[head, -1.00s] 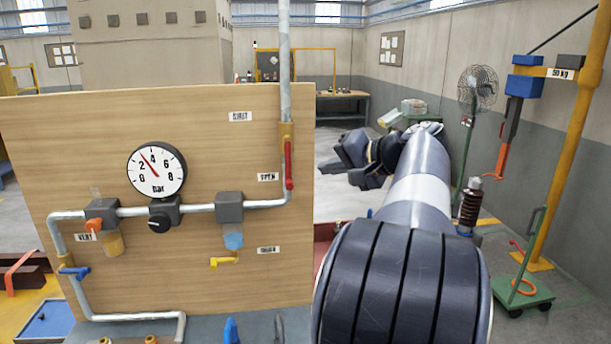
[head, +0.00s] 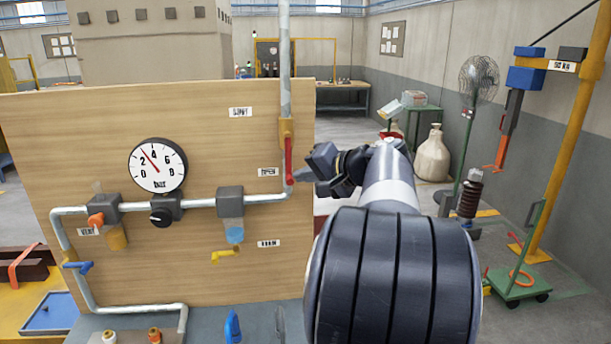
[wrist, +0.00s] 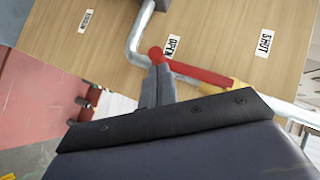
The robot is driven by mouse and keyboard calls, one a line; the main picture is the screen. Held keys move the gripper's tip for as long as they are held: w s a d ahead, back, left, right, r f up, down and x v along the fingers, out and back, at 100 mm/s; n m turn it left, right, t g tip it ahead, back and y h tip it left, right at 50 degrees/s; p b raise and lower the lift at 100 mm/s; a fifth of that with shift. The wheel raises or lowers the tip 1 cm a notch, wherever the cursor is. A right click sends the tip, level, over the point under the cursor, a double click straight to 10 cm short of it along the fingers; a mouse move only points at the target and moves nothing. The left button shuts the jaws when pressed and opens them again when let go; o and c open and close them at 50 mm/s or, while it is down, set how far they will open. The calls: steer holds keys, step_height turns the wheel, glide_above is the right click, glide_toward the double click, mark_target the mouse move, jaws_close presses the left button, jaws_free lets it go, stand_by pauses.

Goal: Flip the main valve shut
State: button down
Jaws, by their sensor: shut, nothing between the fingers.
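The main valve has a yellow body (head: 286,130) on the upright pipe at the board's right edge. Its red lever (head: 289,158) hangs down along the pipe, its end near the OPEN label (head: 268,172). The SHUT label (head: 240,112) is higher up. In the wrist view the red lever (wrist: 200,73) runs from its rounded end to the yellow body (wrist: 240,88). My gripper (head: 297,178) is shut and empty, right of the lever's lower end. In the wrist view its fingertips (wrist: 157,70) are just beside that rounded end; I cannot tell whether they touch.
The wooden board (head: 130,260) also carries a pressure gauge (head: 158,165), a black knob (head: 161,217), an orange vent handle (head: 96,220) and a yellow drain tap (head: 222,256). A hoist post (head: 570,140) and green cart (head: 518,285) stand at right.

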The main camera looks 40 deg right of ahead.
steer(key=w+a+f+m+t+y+b, duration=0.1)
steer(key=a+t+b, duration=0.1)
steer(key=b, duration=0.4)
steer(key=shift+w+f+m, duration=0.1)
steer(key=shift+f+m, duration=0.25)
steer(key=shift+m, duration=0.05)
steer(key=w+a+r+m+t+h+b, duration=0.2)
steer(key=m+t+b, duration=0.7)
steer(key=b, duration=1.1)
steer(key=shift+w+a+r+m+t, duration=0.3)
steer(key=shift+w+a+r+m, duration=0.9)
steer(key=shift+a+r+m, duration=1.1)
steer(key=shift+a+f+n, duration=0.1)
steer(key=shift+a+n, duration=0.2)
